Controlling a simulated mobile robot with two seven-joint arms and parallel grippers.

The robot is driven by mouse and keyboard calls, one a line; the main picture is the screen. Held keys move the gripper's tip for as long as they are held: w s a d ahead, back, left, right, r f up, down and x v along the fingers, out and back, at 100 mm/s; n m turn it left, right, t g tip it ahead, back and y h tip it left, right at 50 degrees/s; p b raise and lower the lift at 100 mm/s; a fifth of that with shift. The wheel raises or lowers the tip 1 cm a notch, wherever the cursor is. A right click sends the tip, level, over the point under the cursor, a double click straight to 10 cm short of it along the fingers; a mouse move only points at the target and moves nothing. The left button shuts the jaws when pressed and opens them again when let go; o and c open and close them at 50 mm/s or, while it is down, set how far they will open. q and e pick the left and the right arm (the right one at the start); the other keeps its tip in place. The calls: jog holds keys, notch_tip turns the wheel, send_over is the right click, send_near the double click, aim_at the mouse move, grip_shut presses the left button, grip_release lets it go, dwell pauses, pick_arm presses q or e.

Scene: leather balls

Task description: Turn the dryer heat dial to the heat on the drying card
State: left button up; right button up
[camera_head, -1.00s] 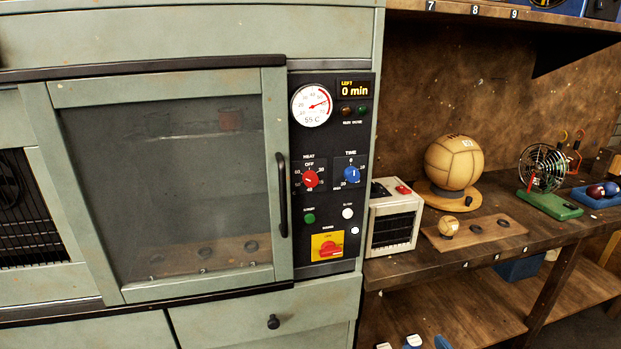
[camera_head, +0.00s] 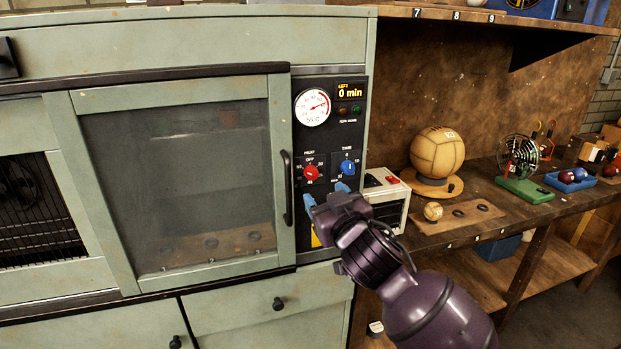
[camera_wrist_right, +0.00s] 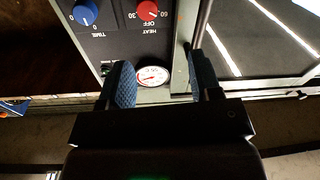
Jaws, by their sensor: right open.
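The red heat dial (camera_head: 311,172) is on the dryer's black control panel (camera_head: 334,139), left of the blue time dial (camera_head: 347,167). Its setting is too small to read surely. The heat dial also shows upside down at the top of the right wrist view (camera_wrist_right: 148,10). My right gripper (camera_head: 326,196) is open and empty, its blue fingertips just below the two dials, apart from the heat dial. In the wrist view its fingers (camera_wrist_right: 163,83) frame the round gauge. I cannot make out a drying card. My left gripper is out of view.
The dryer door handle (camera_head: 287,188) stands out just left of the panel. A round gauge (camera_head: 312,107) reads about 55 C. A cream box (camera_head: 388,197) sits right of the panel on the wooden bench, with a leather ball (camera_head: 437,151) beyond it.

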aim_at(313, 176)
jog(key=w+m, duration=0.1)
jog(key=w, duration=0.2)
jog(key=w+a+m, duration=0.1)
jog(key=w, duration=0.1)
jog(key=w+f+h, duration=0.1)
jog(key=w, duration=0.2)
jog(key=shift+w+a+m, duration=0.35)
jog(key=shift+a+m, duration=0.05)
jog(key=shift+x, duration=1)
jog(key=c, duration=0.9)
jog(key=shift+c, duration=0.2)
